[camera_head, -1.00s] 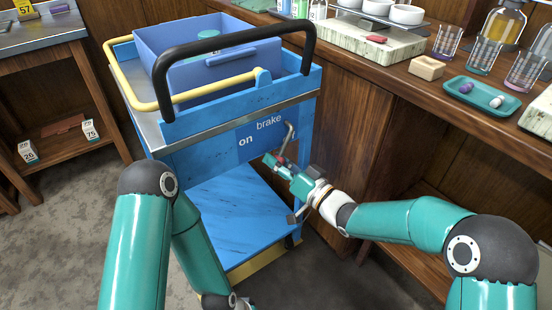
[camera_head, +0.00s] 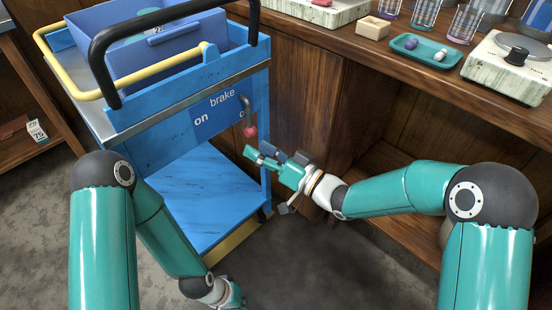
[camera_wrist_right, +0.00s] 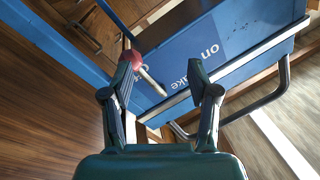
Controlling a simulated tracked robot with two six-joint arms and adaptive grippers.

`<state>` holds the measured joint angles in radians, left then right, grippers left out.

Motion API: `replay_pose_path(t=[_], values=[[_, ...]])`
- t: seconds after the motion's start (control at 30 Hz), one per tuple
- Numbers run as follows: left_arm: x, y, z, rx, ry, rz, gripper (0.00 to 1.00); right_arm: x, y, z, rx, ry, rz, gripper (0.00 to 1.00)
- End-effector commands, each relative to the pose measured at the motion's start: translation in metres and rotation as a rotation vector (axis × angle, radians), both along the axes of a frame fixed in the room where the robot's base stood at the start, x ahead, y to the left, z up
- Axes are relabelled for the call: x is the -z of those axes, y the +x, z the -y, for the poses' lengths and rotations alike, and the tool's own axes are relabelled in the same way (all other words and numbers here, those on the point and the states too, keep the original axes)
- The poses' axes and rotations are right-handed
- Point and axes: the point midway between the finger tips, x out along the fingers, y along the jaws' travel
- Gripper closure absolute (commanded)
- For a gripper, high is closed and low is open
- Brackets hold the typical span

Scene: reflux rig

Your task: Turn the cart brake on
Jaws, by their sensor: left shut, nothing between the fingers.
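The blue cart (camera_head: 165,142) stands at the left of the head view. Its front panel has a brake label (camera_head: 215,112) with "on" at left and a partly hidden word at right. The bent grey brake lever (camera_head: 246,104) ends in a red knob (camera_head: 250,131), which hangs down at the right end of the label. The red knob (camera_wrist_right: 135,58) also shows in the right wrist view, close by one fingertip. My right gripper (camera_head: 262,154) is open and empty, just below the knob. My left gripper (camera_head: 236,298) is shut at the bottom edge, partly cut off.
A wooden bench (camera_head: 345,65) stands right of the cart, with a teal tray (camera_head: 425,51), glasses and a hotplate (camera_head: 508,70) on top. The cart carries a blue bin (camera_head: 150,45) behind a black handle (camera_head: 98,62). The grey floor in front is clear.

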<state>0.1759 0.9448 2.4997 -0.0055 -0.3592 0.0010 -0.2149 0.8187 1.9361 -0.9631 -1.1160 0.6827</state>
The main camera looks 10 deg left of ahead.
Motion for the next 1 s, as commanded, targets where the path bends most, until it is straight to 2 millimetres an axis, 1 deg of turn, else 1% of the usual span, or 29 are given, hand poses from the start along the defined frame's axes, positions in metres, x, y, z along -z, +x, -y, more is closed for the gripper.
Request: replay_pose_path(t=[0.03, 0.1, 0.2, 0.3, 0.43, 0.87, 0.97, 1.0], values=[[0.0, 0.0, 0.0, 0.0, 0.0, 0.0, 1.0, 0.001, -0.004, 0.011, 0.002, -0.001, -0.002, 0.4], [0.0, 0.0, 0.0, 0.0, 0.0, 0.0, 1.0, 0.002, -0.01, 0.021, 0.003, 0.001, -0.002, 0.4], [0.0, 0.0, 0.0, 0.0, 0.0, 0.0, 1.0, 0.004, -0.016, 0.033, 0.003, 0.0, -0.001, 0.4], [0.0, 0.0, 0.0, 0.0, 0.0, 0.0, 1.0, 0.004, -0.02, 0.039, 0.001, 0.0, 0.0, 0.4], [0.0, 0.0, 0.0, 0.0, 0.0, 0.0, 1.0, 0.005, -0.022, 0.042, 0.0, 0.0, -0.001, 0.4], [0.001, 0.0, 0.0, 0.0, 0.0, 0.0, 1.0, 0.005, -0.022, 0.042, 0.0, 0.0, -0.001, 0.4], [0.001, 0.0, 0.0, 0.0, 0.0, 0.0, 1.0, 0.009, -0.019, 0.048, 0.013, 0.0, -0.008, 0.4], [0.001, 0.0, 0.0, 0.0, 0.0, 0.0, 1.0, 0.014, -0.016, 0.053, 0.024, -0.001, -0.018, 0.4]])
